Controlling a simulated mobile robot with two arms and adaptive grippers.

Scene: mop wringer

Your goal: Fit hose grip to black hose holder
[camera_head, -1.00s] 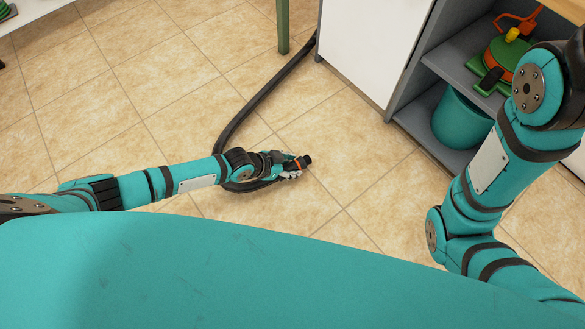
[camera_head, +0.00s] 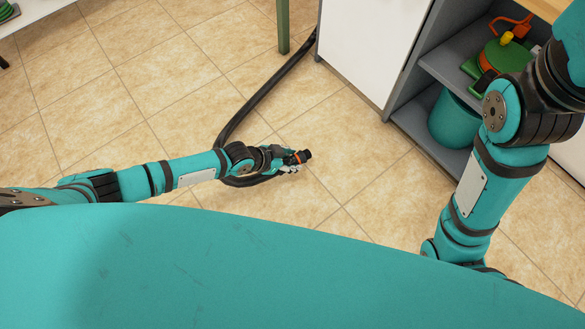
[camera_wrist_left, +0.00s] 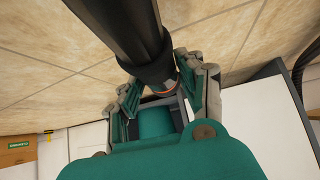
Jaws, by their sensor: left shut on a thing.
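The black hose (camera_head: 262,93) runs over the tiled floor from beside the white cabinet and loops under my left wrist. Its dark end grip, with an orange ring (camera_head: 301,157), sticks out past the fingers of my left gripper (camera_head: 288,163), which is shut on it. In the left wrist view the dark grip (camera_wrist_left: 125,35) passes between the fingers (camera_wrist_left: 165,90), with a thin red-orange ring near them. My right arm stands at the right of the head view, and its gripper is out of sight. I cannot make out a black hose holder.
A white cabinet (camera_head: 370,40) stands at the back, beside a grey shelf unit (camera_head: 450,70) holding a teal bucket (camera_head: 455,118) and a green and orange item (camera_head: 500,55). A green post (camera_head: 283,25) stands left of the cabinet.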

